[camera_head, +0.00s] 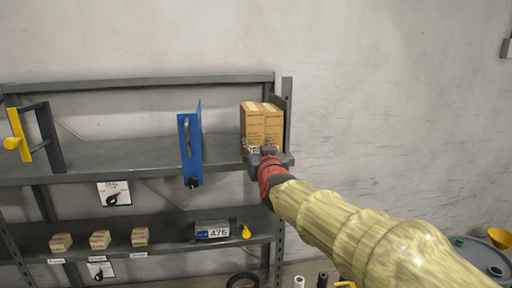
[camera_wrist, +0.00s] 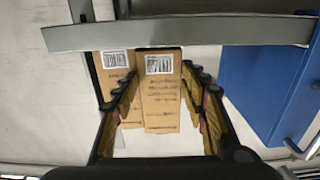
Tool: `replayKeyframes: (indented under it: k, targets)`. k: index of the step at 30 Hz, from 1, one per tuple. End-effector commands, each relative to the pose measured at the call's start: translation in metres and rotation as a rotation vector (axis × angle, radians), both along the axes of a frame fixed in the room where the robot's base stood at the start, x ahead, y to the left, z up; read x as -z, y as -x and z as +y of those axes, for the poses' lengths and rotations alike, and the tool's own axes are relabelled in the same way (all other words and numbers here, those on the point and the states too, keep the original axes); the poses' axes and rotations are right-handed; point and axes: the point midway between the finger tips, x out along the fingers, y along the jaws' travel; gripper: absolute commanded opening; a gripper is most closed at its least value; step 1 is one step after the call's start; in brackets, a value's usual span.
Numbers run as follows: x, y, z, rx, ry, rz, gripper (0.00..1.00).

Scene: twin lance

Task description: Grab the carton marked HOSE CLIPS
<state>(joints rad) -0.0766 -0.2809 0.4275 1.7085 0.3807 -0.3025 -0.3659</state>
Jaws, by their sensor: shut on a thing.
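Two tall brown cartons stand side by side at the right end of the upper shelf: a left carton (camera_head: 252,124) and a right carton (camera_head: 274,122). In the wrist view the left carton (camera_wrist: 160,95) is in the middle and the right one (camera_wrist: 113,72) is partly behind a finger. Both carry pale labels and print too small to read, so I cannot tell which is marked HOSE CLIPS. My gripper (camera_head: 262,151) is at their front. Its fingers (camera_wrist: 160,82) are shut on the left carton, one on each side.
A blue panel with a handle (camera_head: 190,148) stands left of the cartons on the grey upper shelf (camera_head: 90,155). A shelf upright (camera_head: 287,110) is close on the right.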

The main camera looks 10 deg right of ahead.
Motion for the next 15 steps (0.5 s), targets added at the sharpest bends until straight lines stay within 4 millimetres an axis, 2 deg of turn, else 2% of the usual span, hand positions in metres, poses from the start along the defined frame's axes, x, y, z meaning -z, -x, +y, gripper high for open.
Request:
replayKeyframes:
  k: [1,5,15]
  targets:
    - [-0.011,0.0,0.0,0.001,-0.002,-0.008,0.06]
    - [-0.029,0.001,0.0,0.0,-0.002,-0.009,0.06]
    - [-0.076,0.042,-0.002,0.0,-0.002,-0.008,0.06]
